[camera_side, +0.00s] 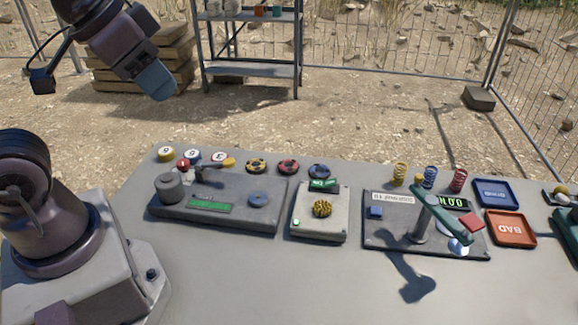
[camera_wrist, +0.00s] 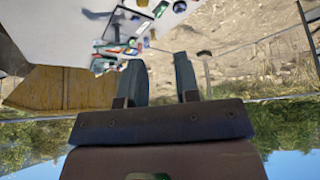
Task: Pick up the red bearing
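The red bearing (camera_side: 288,166) is a red and black ring lying flat at the back edge of the grey table. It sits between a yellow and black bearing (camera_side: 256,165) and a blue one (camera_side: 319,170). My gripper (camera_side: 157,88) is high up at the top left in the side view, far from the red bearing. In the wrist view my gripper (camera_wrist: 159,60) shows two fingers apart with nothing between them. The table objects there are small and distant, and I cannot pick out the red bearing.
A grey block with a cylinder and a green display (camera_side: 211,206) stands in front of the bearings. To the right are a block with a yellow bearing (camera_side: 322,208), a green-armed device (camera_side: 438,211), springs, a blue tray (camera_side: 495,194) and an orange tray (camera_side: 511,229). The table front is clear.

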